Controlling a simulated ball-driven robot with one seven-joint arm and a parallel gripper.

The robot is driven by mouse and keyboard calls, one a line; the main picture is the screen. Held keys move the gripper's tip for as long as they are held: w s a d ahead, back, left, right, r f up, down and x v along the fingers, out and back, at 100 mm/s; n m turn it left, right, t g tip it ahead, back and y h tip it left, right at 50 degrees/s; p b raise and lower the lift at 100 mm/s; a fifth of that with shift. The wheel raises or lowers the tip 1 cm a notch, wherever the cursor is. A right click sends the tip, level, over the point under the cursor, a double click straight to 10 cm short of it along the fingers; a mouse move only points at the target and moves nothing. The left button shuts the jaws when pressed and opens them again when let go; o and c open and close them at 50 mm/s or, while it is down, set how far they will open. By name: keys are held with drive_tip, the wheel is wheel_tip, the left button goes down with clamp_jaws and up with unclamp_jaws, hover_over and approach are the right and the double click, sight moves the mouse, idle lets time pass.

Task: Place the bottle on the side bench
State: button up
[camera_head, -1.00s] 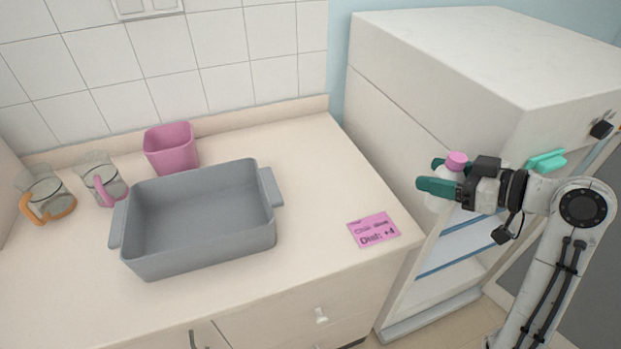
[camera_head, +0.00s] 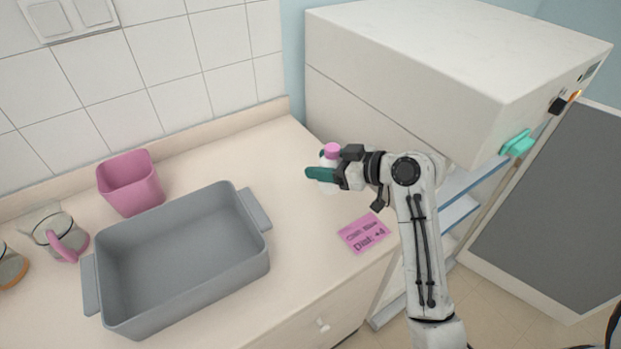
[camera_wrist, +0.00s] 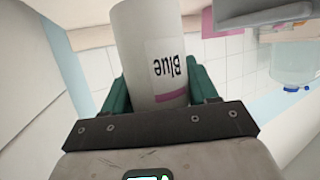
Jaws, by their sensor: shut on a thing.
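The bottle (camera_head: 332,152) is white with a pink cap and is held upright in my gripper (camera_head: 322,175). In the wrist view the white bottle (camera_wrist: 152,50) carries a label reading "Blue" with a pink band, and it sits between the two green fingers (camera_wrist: 160,95). In the head view the near finger hides part of the bottle. My gripper is shut on it, over the right part of the beige bench (camera_head: 290,215). The bottle appears to be above the bench top; the exact gap cannot be told.
A grey tub (camera_head: 185,250) fills the bench's middle. A pink container (camera_head: 130,182) and a glass jug with a pink handle (camera_head: 62,235) stand left. A pink card (camera_head: 364,234) lies near the right edge. A large white cabinet (camera_head: 420,75) stands right. The bench's back right is clear.

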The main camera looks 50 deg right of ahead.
drive_tip(key=shift+w+a+f+p, duration=0.2)
drive_tip(key=shift+w+f, duration=0.3)
drive_tip(key=shift+f, duration=0.65)
drive_tip(key=shift+w+a+f+p, duration=0.1)
drive_tip(key=shift+w+f+p, duration=0.35)
drive_tip(key=shift+f, duration=0.75)
drive_tip(key=shift+w+a+f+p, duration=0.15)
drive_tip(key=shift+w+f, duration=0.45)
drive_tip(key=shift+f, duration=0.55)
drive_tip(key=shift+f, duration=0.15)
drive_tip(key=o, duration=1.1)
drive_tip(key=b+v, duration=0.2)
drive_tip(key=v, duration=1)
drive_tip(key=shift+r, duration=0.2)
